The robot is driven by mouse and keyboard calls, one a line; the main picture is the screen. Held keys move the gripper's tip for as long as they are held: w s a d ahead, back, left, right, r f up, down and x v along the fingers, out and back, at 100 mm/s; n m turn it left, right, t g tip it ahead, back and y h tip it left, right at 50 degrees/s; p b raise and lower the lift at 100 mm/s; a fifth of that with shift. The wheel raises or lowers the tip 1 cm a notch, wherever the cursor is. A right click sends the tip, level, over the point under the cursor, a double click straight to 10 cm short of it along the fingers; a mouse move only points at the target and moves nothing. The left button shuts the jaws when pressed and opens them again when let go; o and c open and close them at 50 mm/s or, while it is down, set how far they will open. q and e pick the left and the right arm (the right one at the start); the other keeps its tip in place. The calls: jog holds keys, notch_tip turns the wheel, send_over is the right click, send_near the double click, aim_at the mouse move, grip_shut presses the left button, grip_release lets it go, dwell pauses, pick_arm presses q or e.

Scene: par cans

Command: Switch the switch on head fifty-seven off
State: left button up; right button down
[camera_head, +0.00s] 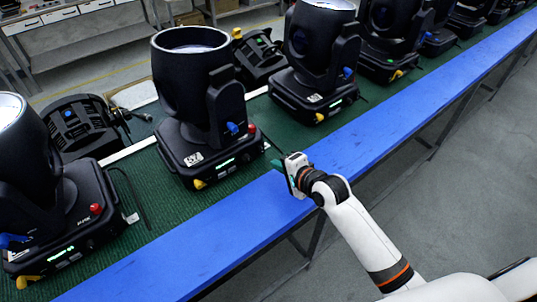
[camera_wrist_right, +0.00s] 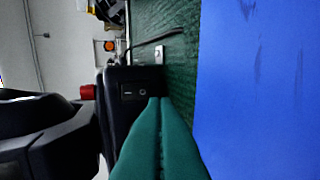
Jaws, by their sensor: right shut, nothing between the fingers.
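A black moving-head light (camera_head: 205,105) stands on the green bench top, its white number label (camera_head: 194,158) too small to read surely. Its lit green display and a red knob face the blue edge. In the right wrist view a black rocker switch (camera_wrist_right: 142,92), marked with a line and a circle, sits on the base's side beside the red knob (camera_wrist_right: 87,92). My right gripper (camera_head: 278,165) is shut and empty; its teal fingertips (camera_wrist_right: 160,101) are at the circle end of the switch. I cannot tell if they touch it, nor which side is pressed. My left gripper is not in view.
Similar lights stand on both sides, one at the left (camera_head: 70,205) and one at the right (camera_head: 315,60). A thin black cable (camera_wrist_right: 155,42) lies near the base. The blue bench edge (camera_head: 225,240) is clear, with open floor in front.

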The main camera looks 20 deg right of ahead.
aim_at(262, 154)
jog(key=w, duration=0.1)
jog(key=w+a, duration=0.1)
jog(key=w, duration=0.1)
jog(key=w+p, duration=0.1)
jog(key=shift+w+a+f, duration=0.15)
jog(key=shift+a+f, duration=0.15)
jog(key=shift+f, duration=0.2)
jog(key=shift+w+a+f+t+b, duration=0.1)
jog(key=shift+w+f+t+b, duration=0.2)
jog(key=shift+b, duration=0.5)
jog(key=shift+s+r+p, duration=0.1)
jog(key=shift+r+p, duration=0.15)
jog(key=shift+p, duration=0.1)
jog(key=shift+r, duration=0.15)
jog(key=shift+r+p, duration=0.8)
jog(key=shift+p, duration=0.2)
